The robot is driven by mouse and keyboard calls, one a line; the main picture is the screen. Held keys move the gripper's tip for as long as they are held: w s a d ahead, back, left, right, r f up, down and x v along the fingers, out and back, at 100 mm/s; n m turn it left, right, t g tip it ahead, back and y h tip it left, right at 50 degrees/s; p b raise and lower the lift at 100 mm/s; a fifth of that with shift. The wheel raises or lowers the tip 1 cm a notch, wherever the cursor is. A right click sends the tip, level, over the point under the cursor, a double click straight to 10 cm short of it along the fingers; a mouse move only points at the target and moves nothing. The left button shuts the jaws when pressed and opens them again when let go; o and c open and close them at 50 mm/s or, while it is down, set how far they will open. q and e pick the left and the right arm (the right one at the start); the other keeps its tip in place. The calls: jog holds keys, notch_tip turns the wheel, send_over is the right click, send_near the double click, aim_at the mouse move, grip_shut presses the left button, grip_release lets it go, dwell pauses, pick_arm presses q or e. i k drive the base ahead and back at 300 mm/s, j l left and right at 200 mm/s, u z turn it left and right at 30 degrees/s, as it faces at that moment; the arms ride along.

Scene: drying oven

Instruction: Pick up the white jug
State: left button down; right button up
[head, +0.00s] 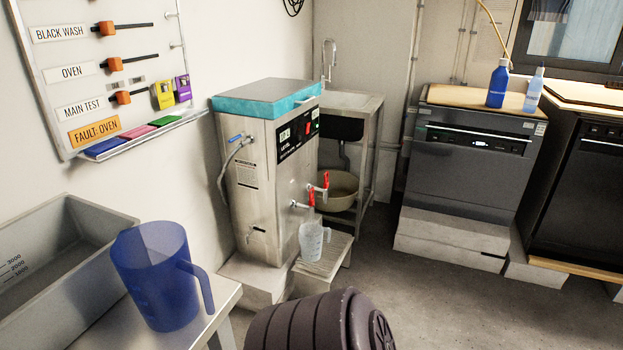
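The white jug (312,241) is a small, translucent measuring jug with a handle on its right side. It stands upright on a low slatted stand (325,268) in front of the steel water unit (265,180), below its red-handled taps (311,197). Neither of my grippers is in view, and nothing is seen touching the jug.
A larger blue jug (155,275) stands on the table at left, beside a grey tub (60,250). A dark ribbed rounded object (320,322) fills the bottom centre, in front of the stand. Grey floor (440,300) is clear to the right.

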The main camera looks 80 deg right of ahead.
aim_at(310, 235)
jog(key=k+z, duration=0.15)
jog(key=z, duration=0.25)
jog(key=k+z, duration=0.1)
jog(key=z, duration=0.35)
jog(key=k+l+z, duration=0.1)
jog(key=z, duration=0.3)
jog(key=i+l+z, duration=0.15)
jog(key=z, duration=0.25)
jog(key=i+l+z, duration=0.2)
jog(key=z, duration=0.25)
jog(key=i+z, duration=0.25)
jog(key=z, duration=0.15)
